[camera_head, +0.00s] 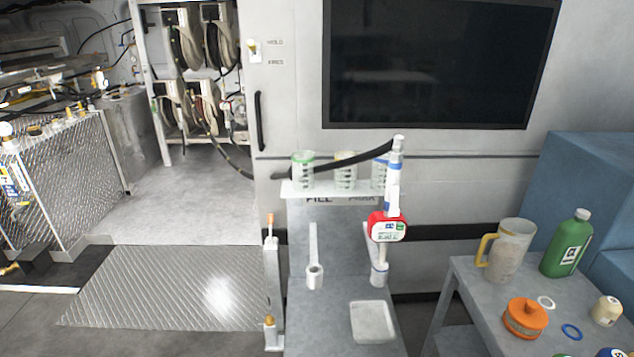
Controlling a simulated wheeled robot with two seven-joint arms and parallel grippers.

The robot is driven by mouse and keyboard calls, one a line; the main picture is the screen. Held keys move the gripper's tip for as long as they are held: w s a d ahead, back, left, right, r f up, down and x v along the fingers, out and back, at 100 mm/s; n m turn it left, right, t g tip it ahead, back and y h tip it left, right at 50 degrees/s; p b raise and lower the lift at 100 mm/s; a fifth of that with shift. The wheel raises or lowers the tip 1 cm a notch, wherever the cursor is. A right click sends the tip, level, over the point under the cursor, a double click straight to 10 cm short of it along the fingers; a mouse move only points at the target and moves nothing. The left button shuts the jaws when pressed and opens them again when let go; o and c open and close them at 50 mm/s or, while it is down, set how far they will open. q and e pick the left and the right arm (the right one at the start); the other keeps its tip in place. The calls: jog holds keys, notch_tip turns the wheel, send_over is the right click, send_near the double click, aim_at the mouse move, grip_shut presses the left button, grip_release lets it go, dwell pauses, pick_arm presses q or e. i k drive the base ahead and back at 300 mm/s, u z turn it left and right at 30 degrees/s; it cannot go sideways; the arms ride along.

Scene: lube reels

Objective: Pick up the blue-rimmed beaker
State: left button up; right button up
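The blue-rimmed beaker (378,174) is a clear cup with dark markings. It stands upright at the right end of a small white shelf (325,192) on the wall. A white and blue dispensing handle with a red meter (388,227) stands in front of it and hides its right part. A green-rimmed beaker (303,172) and a yellow-rimmed beaker (345,172) stand to its left on the same shelf. Neither of my grippers is in view.
Floor is clear at left.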

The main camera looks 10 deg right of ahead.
aim_at(379, 168)
jog(key=u, duration=0.6)
jog(key=i, duration=0.65)
jog(key=u, duration=0.1)
